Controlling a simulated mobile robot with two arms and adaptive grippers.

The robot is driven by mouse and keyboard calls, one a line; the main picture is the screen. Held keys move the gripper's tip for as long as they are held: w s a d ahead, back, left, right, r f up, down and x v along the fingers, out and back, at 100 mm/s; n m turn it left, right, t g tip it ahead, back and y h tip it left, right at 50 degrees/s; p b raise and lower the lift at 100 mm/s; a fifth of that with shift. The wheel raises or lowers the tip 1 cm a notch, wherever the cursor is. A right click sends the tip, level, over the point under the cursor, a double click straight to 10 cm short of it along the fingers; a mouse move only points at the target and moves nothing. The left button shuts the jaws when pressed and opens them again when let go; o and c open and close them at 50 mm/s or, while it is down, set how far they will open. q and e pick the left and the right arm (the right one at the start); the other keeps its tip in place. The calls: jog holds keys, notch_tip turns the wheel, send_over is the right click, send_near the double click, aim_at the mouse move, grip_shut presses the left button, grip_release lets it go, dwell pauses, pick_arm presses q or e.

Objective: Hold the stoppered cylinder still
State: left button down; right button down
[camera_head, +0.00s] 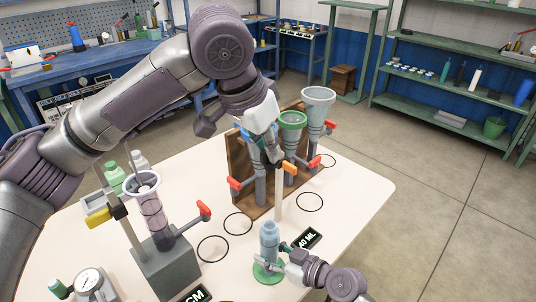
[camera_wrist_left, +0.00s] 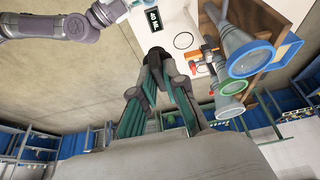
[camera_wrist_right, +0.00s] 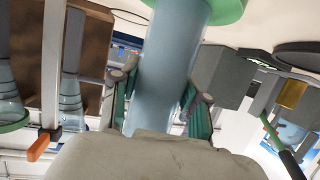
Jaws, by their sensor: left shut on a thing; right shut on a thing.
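The stoppered cylinder (camera_head: 268,243) is pale blue and stands upright on a green base (camera_head: 266,272) near the table's front. Its blue body (camera_wrist_right: 168,65) also fills the middle of the right wrist view, with a finger on each side. My right gripper (camera_head: 287,255) is shut on it from the right. My left gripper (camera_head: 272,157) is higher and farther back, fingers down, in front of the funnel rack. Its fingertips also show in the left wrist view (camera_wrist_left: 157,62), closed at a dark piece. I cannot tell what they hold. A pale upright rod (camera_head: 279,195) shows just below them.
A wooden rack (camera_head: 238,160) with several funnel columns, one with a green rim (camera_head: 293,119), stands behind the cylinder. A column on a grey stand (camera_head: 166,270) is at left. A black label (camera_head: 307,238) lies beside the cylinder. The table's right side (camera_head: 360,200) is clear.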

pick_arm(q)
jog(key=shift+r, duration=0.1)
pick_arm(e)
jog(key=shift+c, duration=2.4)
grip_release()
jog(key=v, duration=1.2)
pick_arm(q)
jog(key=shift+r+p, duration=0.45)
jog(key=shift+p, duration=0.05)
jog(key=shift+r+p, duration=2.65)
pick_arm(e)
notch_tip(320, 180, up, 8)
jog(key=shift+f, duration=0.15)
